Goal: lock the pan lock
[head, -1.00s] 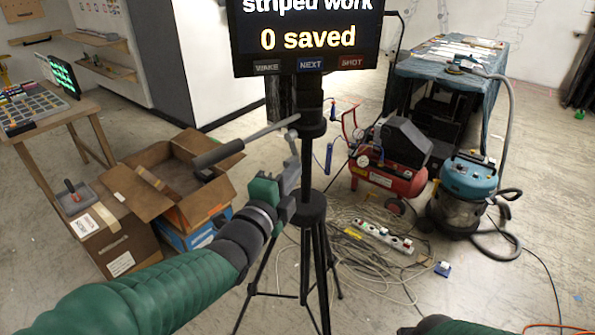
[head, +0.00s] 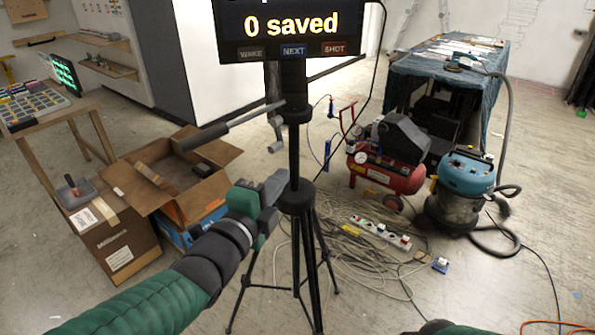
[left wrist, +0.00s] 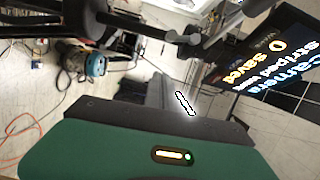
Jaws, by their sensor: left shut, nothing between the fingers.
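I cannot pick out the pan lock with certainty on the head. My left gripper (head: 275,188) is shut and empty. Its grey fingers point up beside the tripod column, below the head; I cannot tell whether they touch it. In the left wrist view the shut grey fingers (left wrist: 165,95) stand in the middle, and dark tripod parts (left wrist: 150,30) cross the top. My right gripper is out of view.
The black screen (head: 290,30) reads "0 saved". Splayed tripod legs (head: 300,255) stand on the floor. An open cardboard box (head: 150,205) is at left. A red compressor (head: 390,175), blue vacuum (head: 465,175), power strip (head: 380,230) and loose cables lie to the right.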

